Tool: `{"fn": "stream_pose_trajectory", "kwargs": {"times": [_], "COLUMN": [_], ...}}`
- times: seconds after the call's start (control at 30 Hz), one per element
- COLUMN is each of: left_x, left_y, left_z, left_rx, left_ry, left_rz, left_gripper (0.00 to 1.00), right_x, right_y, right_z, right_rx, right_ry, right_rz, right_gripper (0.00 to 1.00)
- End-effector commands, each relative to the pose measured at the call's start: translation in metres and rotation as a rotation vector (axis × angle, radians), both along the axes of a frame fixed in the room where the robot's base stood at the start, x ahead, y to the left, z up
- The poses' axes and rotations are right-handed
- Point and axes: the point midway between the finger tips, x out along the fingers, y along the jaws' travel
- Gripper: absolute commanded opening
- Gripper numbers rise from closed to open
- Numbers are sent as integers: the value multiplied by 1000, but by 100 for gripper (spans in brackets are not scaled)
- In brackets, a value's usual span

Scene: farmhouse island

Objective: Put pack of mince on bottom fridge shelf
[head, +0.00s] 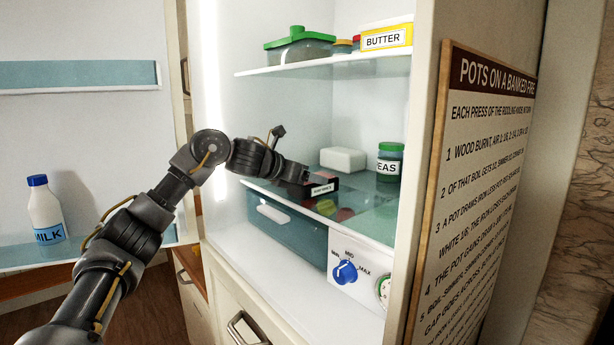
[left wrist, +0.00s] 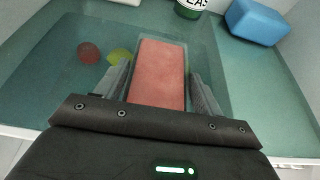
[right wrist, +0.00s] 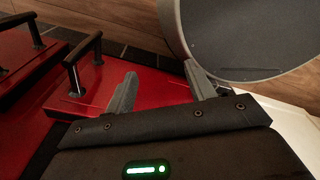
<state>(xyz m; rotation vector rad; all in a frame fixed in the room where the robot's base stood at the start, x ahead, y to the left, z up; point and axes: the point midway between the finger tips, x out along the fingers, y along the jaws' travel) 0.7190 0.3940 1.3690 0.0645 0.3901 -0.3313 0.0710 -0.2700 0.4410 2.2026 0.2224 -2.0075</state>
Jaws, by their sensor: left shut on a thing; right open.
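The pack of mince (head: 325,188) is a small dark tray with a white label at its end; its flat red top (left wrist: 158,75) fills the middle of the left wrist view. My left gripper (head: 298,184) is inside the fridge and shut on the pack, one finger on each long side. The pack is over the front part of the lower glass shelf (head: 372,218), which also shows in the left wrist view (left wrist: 45,75). I cannot tell whether it touches the glass. My right gripper (right wrist: 160,88) is open and empty, outside the fridge.
A white block (head: 343,160) and a green-lidded peas jar (head: 390,162) stand behind the pack. A blue block (left wrist: 256,22) is at the back right. A drawer with produce (head: 285,225) lies below the glass. Butter (head: 387,38) is on the upper shelf. Red drawer fronts (right wrist: 100,85) are near my right gripper.

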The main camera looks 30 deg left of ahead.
Motion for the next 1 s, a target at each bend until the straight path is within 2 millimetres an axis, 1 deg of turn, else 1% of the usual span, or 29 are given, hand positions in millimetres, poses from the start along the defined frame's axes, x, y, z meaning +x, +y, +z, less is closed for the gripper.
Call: {"fn": "stream_pose_trajectory", "kwargs": {"times": [0.1, 0.27, 0.3, 0.43, 0.7, 0.8, 0.87, 1.0], "left_x": [0, 0, 0, 0, 0, 0, -6, -29], "left_y": [0, 0, 0, 0, 0, 0, 3, 11], "left_z": [1, -4, -4, -4, -3, 4, 3, 11], "left_rx": [-1, -1, 0, 0, 0, 0, 1, 2], "left_ry": [-3, -3, 0, 0, 0, -1, -5, -5], "left_rz": [-1, 0, 0, 0, 0, 0, 0, 2], "left_gripper": [34, 34, 72, 89, 90, 90, 90, 90], "right_x": [0, 0, 0, 0, 0, 0, -1, -1], "right_y": [1, 0, -1, -3, -5, -6, -6, -6], "right_z": [0, -3, -2, -2, -1, 2, -4, -15], "right_rx": [1, -1, -1, -4, -6, -6, -6, -7], "right_ry": [-1, -1, -1, -1, 0, 0, 1, 2], "right_rz": [-1, 0, 0, 1, 1, 1, 1, 1], "right_gripper": [54, 54, 54, 54, 54, 54, 54, 54]}}
